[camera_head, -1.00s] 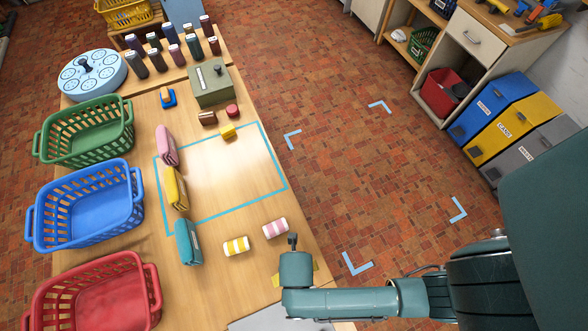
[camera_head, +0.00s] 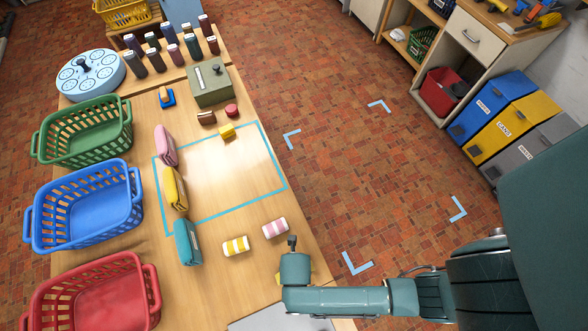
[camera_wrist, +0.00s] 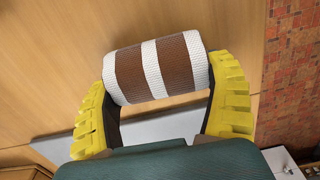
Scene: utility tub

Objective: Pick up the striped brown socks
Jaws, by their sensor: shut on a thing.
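The striped brown socks, a brown and white roll (camera_wrist: 151,67), show in the wrist view between my gripper's yellow fingers (camera_wrist: 160,103). My gripper is shut on the roll, with one finger at each end. The wood tabletop lies behind the roll; I cannot tell how far apart they are. In the head view my arm (camera_head: 296,268) reaches over the near right edge of the table and hides the roll and most of the fingers.
Yellow-striped socks (camera_head: 236,246) and pink-striped socks (camera_head: 274,228) lie close to my arm. Red (camera_head: 68,320), blue (camera_head: 62,240) and green (camera_head: 62,157) baskets line the left side. The blue-taped area is largely clear.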

